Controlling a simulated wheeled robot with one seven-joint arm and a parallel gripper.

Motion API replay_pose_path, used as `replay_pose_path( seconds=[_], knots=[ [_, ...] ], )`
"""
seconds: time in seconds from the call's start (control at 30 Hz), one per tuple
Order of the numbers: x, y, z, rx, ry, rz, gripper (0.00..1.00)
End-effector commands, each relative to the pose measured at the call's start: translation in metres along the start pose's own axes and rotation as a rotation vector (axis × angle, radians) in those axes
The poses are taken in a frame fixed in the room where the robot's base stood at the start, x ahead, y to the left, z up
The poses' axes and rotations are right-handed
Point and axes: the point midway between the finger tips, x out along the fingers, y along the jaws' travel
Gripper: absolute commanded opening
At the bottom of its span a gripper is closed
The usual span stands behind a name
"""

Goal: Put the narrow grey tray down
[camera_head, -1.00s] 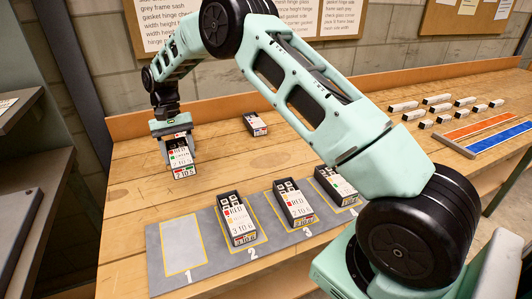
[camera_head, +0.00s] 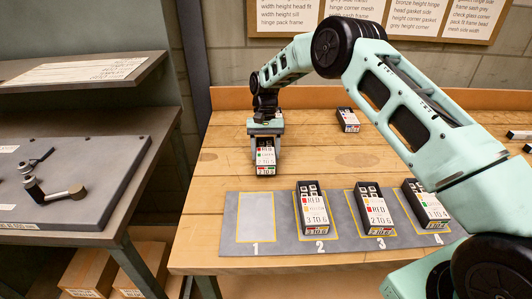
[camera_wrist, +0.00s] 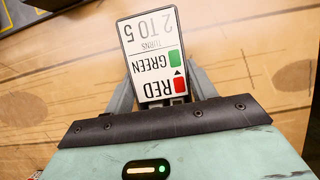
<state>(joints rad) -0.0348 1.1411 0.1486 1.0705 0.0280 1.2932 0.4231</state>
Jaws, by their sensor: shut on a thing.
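My gripper (camera_head: 265,132) is shut on a narrow tray (camera_head: 265,158) with a white card on its front. The tray hangs beneath my gripper, behind outline 1 (camera_head: 256,217) of the grey mat (camera_head: 232,225). Outline 1 is empty. I cannot tell how high the tray is above the wooden bench.
Similar trays stand on outline 2 (camera_head: 313,207), outline 3 (camera_head: 374,207) and outline 4 (camera_head: 426,204). Another tray (camera_head: 348,119) stands farther back. A separate bench on the left holds a grey panel (camera_head: 90,170) with a crank handle. Bare wood (camera_head: 215,165) lies left of the held tray.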

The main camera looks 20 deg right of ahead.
Motion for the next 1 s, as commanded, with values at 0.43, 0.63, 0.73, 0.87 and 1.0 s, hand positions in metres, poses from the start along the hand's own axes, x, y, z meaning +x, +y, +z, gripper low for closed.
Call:
replay_pose_path(
  seconds=[0.43,0.63,0.73,0.87,1.0],
  knots=[
    [0.015,0.0,-0.006,0.0,0.001,0.0,0.26],
    [0.015,0.0,-0.006,0.0,0.0,0.0,0.78],
    [0.015,0.0,-0.006,0.0,0.001,0.0,0.78],
    [0.012,0.0,-0.005,0.0,0.001,0.0,0.78],
    [0.001,0.0,-0.006,0.0,0.004,-0.001,0.78]
  ],
)
